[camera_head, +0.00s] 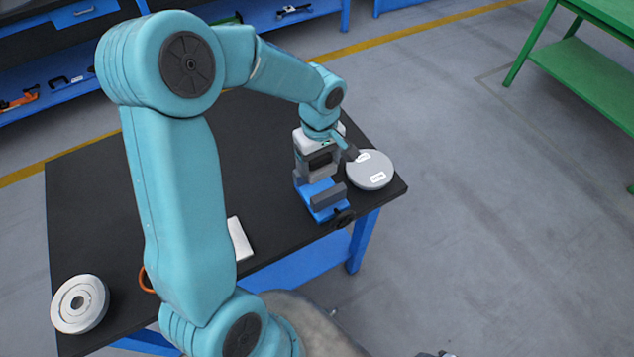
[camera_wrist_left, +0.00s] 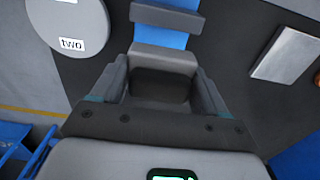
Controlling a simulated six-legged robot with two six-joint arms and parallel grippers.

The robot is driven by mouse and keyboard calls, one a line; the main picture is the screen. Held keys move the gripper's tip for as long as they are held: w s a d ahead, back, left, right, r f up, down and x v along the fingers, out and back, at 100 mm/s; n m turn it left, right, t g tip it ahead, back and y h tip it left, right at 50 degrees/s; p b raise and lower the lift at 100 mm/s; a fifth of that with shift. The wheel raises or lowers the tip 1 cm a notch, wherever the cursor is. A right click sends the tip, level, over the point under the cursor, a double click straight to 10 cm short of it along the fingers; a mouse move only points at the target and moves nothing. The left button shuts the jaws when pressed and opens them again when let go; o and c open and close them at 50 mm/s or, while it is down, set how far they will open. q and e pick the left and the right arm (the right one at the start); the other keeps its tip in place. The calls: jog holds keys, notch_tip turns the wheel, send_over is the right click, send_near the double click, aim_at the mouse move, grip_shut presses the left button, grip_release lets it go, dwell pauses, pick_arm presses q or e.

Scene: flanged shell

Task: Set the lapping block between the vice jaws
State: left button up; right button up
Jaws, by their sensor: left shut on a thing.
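The vice (camera_head: 325,203) stands near the table's right end, with a blue body and grey jaws. My left gripper (camera_head: 320,166) is above it, pointing down, shut on a grey block that I take as the lapping block (camera_wrist_left: 165,60). In the left wrist view the block sits between the fingertips of my left gripper (camera_wrist_left: 162,85), its face towards the camera dark. Blue vice body (camera_wrist_left: 180,41) shows between the block and one jaw (camera_wrist_left: 167,18). The other jaw is hard to make out, so I cannot tell whether the block is seated. My right gripper is not in view.
A grey labelled disc (camera_head: 370,171) lies close beside the vice; its label reads "two" in the left wrist view (camera_wrist_left: 70,25). A pale flat block (camera_head: 240,239) and a flanged ring (camera_head: 80,304) lie on the dark table (camera_head: 90,200). A green bench (camera_head: 590,90) stands apart.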

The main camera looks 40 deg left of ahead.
aim_at(319, 189)
pick_arm(q)
notch_tip(319, 189, down, 7)
jog(key=b, duration=0.3)
jog(key=shift+f+b, duration=0.15)
jog(key=shift+b, duration=0.2)
jog(key=shift+f, duration=0.15)
jog(key=shift+w, duration=0.1)
jog(key=o, duration=1.1)
